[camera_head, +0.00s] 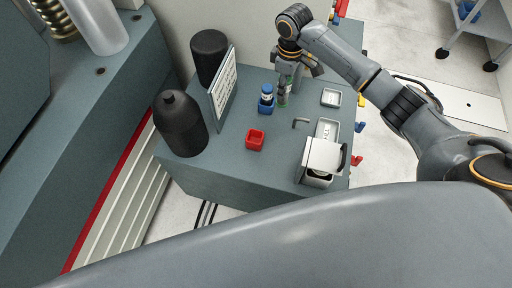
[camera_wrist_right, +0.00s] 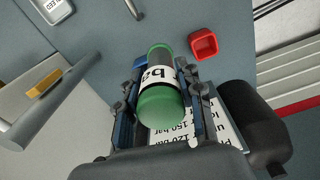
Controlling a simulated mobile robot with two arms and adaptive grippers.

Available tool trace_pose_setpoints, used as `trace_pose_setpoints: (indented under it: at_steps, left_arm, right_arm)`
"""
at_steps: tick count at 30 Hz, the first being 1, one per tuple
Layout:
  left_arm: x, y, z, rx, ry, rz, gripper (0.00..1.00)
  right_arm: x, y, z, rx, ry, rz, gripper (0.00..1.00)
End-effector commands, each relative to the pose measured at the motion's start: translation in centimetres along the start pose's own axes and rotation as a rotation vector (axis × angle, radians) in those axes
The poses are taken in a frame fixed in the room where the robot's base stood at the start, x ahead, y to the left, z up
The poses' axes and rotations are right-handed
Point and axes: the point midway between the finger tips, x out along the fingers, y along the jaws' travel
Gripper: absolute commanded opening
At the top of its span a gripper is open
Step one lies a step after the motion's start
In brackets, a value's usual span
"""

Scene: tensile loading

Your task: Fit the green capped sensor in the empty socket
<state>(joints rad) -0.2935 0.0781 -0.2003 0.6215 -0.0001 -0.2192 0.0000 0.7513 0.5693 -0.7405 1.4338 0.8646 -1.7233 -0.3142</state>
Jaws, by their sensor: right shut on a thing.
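The green capped sensor (camera_wrist_right: 161,84) is a cylinder with green ends and a white label band lettered "ba". My right gripper (camera_head: 286,80) is shut on it above the grey bench top. The sensor (camera_head: 284,92) is partly hidden by the fingers in the head view. The jaws (camera_wrist_right: 160,98) flank it in the right wrist view. The red square socket (camera_head: 255,139) is empty, nearer the front of the bench, and apart from the sensor; it also shows in the right wrist view (camera_wrist_right: 204,44). A blue capped sensor (camera_head: 266,91) stands in a blue socket (camera_head: 265,107) just left of the held one. My left gripper is out of view.
A sign (camera_head: 223,84) and two dark bottles, one in front (camera_head: 180,123) and one behind (camera_head: 209,57), stand left. Bench around the red socket is clear.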

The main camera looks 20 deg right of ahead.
Motion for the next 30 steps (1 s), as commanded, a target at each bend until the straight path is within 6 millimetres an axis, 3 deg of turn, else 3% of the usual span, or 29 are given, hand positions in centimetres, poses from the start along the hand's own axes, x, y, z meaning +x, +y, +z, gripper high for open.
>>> trace_pose_setpoints:
  at_steps: [1,5,11,18,23,27,30]
  left_arm:
    - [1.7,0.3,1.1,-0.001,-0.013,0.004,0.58]
    - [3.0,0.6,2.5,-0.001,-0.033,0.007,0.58]
    - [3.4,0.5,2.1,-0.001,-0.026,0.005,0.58]
    - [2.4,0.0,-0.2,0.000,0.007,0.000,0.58]
    - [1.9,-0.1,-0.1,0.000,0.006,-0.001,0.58]
    - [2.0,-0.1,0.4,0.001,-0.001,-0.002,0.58]
    - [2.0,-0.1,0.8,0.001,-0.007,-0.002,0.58]
  right_arm:
    - [1.2,1.2,-0.7,-0.060,0.003,0.001,0.00]
    - [1.9,3.2,-1.5,-0.200,0.002,0.001,0.00]
    - [2.3,3.7,-2.1,-0.300,-0.001,0.001,0.00]
    - [4.3,-1.3,-3.3,-0.310,-0.002,-0.002,0.00]
    - [6.1,-5.1,-4.3,-0.308,-0.001,-0.002,0.00]
    - [8.7,-6.7,-4.8,-0.304,-0.003,-0.001,0.00]
    - [9.6,-7.4,-5.0,-0.303,-0.001,0.001,0.00]
